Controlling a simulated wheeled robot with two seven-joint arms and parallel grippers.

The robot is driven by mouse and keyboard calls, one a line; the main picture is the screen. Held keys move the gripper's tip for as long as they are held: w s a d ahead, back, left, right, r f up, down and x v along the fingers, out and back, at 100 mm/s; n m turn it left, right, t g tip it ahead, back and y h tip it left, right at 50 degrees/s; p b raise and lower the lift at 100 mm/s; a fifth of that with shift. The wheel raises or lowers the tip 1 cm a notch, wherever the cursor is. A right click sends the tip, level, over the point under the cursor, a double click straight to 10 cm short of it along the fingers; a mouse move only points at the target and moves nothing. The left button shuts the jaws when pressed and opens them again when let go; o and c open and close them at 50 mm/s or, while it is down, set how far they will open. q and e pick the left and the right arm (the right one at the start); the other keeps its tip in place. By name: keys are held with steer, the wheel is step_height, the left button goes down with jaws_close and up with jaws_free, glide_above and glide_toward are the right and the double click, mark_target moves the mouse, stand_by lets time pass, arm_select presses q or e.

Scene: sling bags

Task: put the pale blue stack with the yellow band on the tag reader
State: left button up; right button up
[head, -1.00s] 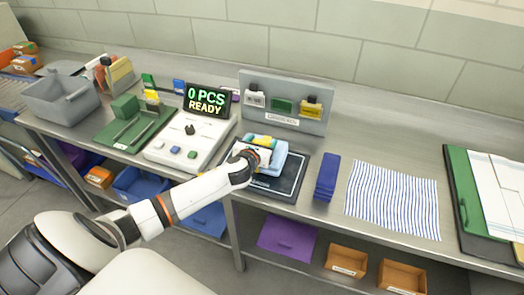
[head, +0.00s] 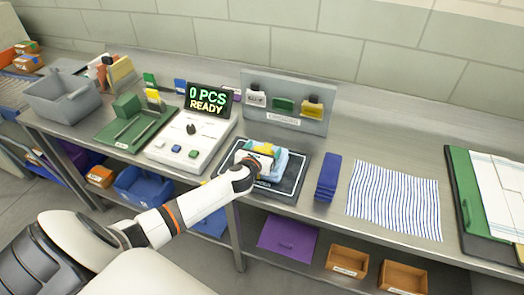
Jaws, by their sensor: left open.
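The pale blue stack (head: 282,164) with its yellow band (head: 265,149) is over the dark tag reader pad (head: 293,186), which has a pale outline. It looks low on the pad, but its underside is hidden, so I cannot tell whether it rests flat. My left gripper (head: 261,159) is open at the stack, partly covering its near left side. Whether the fingers touch the stack is hidden. My right gripper is not in view.
A console (head: 190,145) with a display (head: 208,100) reading "0 PCS READY" stands left of the pad. A grey upright panel (head: 284,103) stands behind. A dark blue stack (head: 327,177) and a striped cloth (head: 394,199) lie to the right.

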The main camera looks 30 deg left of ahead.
arm_select(q)
steer(key=shift+s, duration=0.15)
steer(key=v, duration=1.1)
steer(key=shift+s+r+b, duration=0.2)
steer(key=shift+s+b, duration=0.15)
steer(key=shift+b, duration=0.1)
steer(key=shift+d+f, duration=0.1)
steer(key=shift+d, duration=0.05)
